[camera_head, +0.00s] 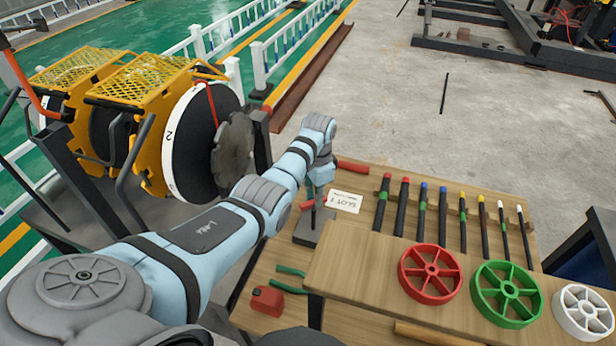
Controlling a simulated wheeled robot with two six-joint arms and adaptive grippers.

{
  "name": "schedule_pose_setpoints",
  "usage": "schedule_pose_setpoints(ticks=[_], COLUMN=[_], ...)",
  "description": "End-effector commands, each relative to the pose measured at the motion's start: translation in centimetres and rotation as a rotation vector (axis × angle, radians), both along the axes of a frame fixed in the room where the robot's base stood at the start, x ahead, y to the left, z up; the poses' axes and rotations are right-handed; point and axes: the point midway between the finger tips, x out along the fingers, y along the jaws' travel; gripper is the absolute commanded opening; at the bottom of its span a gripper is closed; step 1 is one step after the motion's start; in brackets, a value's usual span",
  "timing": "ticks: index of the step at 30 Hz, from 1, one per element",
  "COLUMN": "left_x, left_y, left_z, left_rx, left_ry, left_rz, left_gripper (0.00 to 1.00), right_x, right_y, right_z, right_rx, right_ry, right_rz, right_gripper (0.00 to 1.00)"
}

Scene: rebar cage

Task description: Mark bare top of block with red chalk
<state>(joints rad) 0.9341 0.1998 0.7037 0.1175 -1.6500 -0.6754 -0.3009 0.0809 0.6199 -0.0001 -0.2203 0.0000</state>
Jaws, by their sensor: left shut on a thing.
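My left gripper (318,190) points down over the near left part of the wooden table, at the end of my light-blue arm. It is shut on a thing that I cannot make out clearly. Below it a dark grey block (312,236) lies on the table, and a thin dark upright piece shows between the two. A short red piece (307,205) shows just left of the gripper, and a red bar (352,167) shows to its right; I cannot tell whether either is the chalk. No red mark is visible on the block's top. My right gripper is not in view.
A SLOT 1 card (344,201) lies right of the gripper. A red box (267,301) sits in front; a yellow-framed reel (150,110) stands left.

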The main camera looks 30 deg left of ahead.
Motion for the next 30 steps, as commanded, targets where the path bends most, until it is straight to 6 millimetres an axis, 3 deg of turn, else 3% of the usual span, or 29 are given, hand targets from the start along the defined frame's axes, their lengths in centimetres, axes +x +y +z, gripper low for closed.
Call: schedule_pose_setpoints(ticks=[8, 10, 11, 26, 30], left_x=[-0.7, -0.7, -0.4, -0.3, 0.3], left_y=[2.8, 2.8, 2.8, 2.8, 2.0], left_z=[0.1, 1.0, 0.0, 4.6, 5.4], left_rx=[0.002, 0.001, -0.006, -0.002, -0.001], left_ry=[0.001, 0.002, 0.011, 0.001, -0.002], left_rz=[0.007, 0.006, 0.013, 0.008, -0.007], left_gripper=[0.00, 0.00, 0.00, 0.00, 0.00], right_x=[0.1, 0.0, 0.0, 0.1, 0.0], right_y=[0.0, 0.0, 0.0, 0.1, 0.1], right_z=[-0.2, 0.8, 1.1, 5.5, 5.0], right_rx=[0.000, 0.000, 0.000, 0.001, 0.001], right_ry=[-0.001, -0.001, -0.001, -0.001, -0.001], right_rz=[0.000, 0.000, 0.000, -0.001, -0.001], right_gripper=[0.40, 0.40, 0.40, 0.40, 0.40])
